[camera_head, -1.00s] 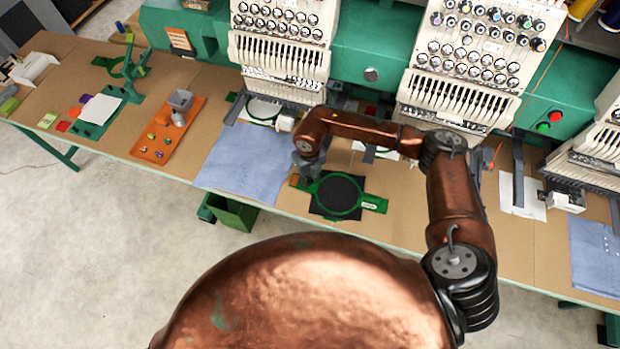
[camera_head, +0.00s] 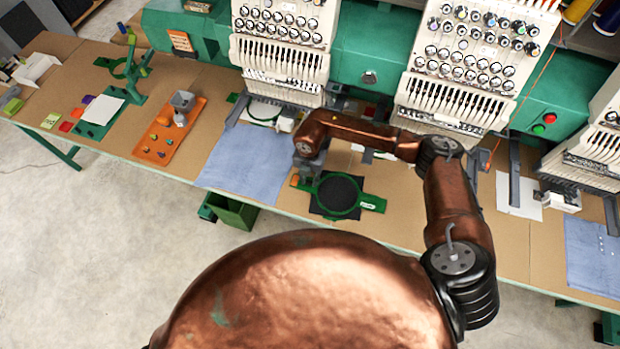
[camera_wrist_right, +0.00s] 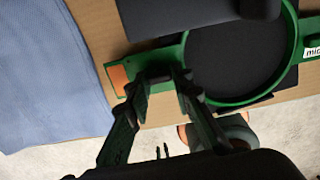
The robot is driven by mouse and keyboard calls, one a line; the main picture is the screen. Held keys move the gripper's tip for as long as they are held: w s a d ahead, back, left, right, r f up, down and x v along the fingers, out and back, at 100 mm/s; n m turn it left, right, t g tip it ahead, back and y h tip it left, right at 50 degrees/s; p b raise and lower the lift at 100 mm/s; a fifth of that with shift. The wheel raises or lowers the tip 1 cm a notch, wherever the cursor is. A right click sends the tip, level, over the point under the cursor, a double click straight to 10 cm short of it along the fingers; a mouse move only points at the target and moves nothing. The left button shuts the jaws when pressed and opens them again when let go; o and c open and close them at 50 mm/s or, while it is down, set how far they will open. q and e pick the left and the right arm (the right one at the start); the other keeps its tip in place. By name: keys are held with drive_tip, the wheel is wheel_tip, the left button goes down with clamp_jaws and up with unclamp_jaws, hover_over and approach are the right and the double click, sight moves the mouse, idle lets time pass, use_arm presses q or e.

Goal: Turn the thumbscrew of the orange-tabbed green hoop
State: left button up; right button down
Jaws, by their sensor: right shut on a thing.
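The green hoop (camera_head: 373,203) lies on the table with dark fabric (camera_head: 339,190) inside its ring. Its orange tab (camera_head: 295,180) is at the left end, and it also shows in the right wrist view (camera_wrist_right: 118,79). My right gripper (camera_head: 308,178) reaches down at the hoop's left side, between the orange tab and the ring. In the right wrist view the fingertips (camera_wrist_right: 163,76) are close together at the hoop's green bracket, shut on the thumbscrew, which they mostly hide. My left gripper is not in view.
A blue cloth (camera_head: 248,160) lies left of the hoop. An orange tray (camera_head: 152,151) with small items is farther left. White embroidery machine heads (camera_head: 278,52) stand behind. The table's front edge is close to the hoop, with a green bin (camera_head: 232,212) below.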

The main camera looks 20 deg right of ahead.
sight(309, 181)
drive_tip(key=shift+m, duration=0.3)
drive_tip(key=c, duration=1.7)
unclamp_jaws()
drive_tip(key=shift+r, duration=0.25)
wheel_tip(309, 181, up, 12)
drive_tip(key=shift+f, duration=0.2)
